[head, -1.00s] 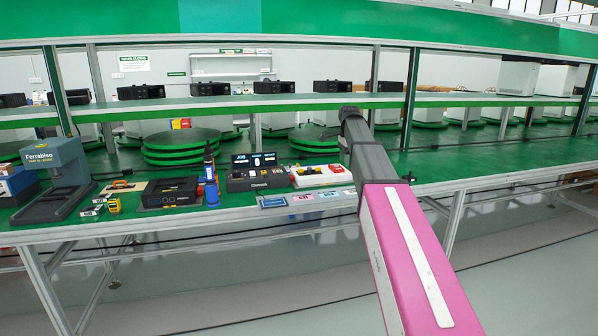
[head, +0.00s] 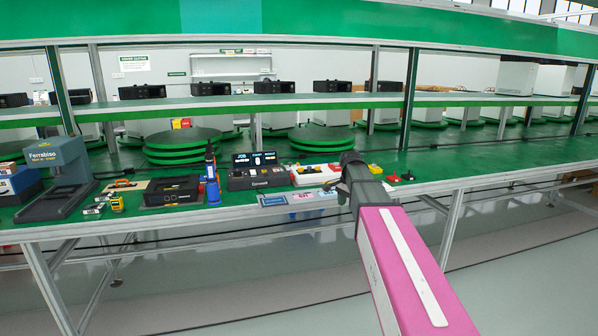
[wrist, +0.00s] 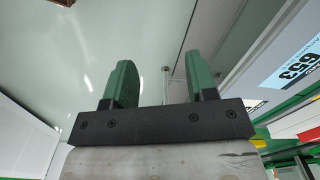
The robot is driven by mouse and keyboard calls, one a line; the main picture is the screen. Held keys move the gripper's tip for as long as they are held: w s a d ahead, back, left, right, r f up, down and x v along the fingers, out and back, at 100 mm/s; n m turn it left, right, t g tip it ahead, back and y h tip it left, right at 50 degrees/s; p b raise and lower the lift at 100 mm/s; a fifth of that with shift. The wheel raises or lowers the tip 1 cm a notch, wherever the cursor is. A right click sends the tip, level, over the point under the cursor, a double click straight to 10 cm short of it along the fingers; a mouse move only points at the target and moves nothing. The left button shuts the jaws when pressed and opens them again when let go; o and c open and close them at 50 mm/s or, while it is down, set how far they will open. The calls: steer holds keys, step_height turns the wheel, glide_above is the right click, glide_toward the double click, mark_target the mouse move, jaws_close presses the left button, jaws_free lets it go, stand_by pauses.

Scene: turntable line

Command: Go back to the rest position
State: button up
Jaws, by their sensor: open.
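My gripper (wrist: 160,82) shows in the wrist view with its two green fingers well apart and nothing held between them. Behind the fingers is a pale grey, glossy surface with a thin rod. In the head view, my pink arm reaches up from the bottom right and its dark end lies at the front edge of the green bench (head: 480,178). The fingers cannot be made out in the head view.
The bench holds a grey press-like device (head: 62,180), a black box (head: 171,191), a blue bottle (head: 211,180), a black control box (head: 252,178) and stacked green turntables (head: 183,147). Small red pieces (head: 400,177) lie right of my arm. The floor (head: 520,270) in front is clear.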

steer(key=s+f+n, duration=1.1)
steer(key=s+f, duration=1.1)
steer(key=s, duration=0.2)
steer(key=shift+s+f, duration=0.2)
steer(key=shift+s, duration=0.05)
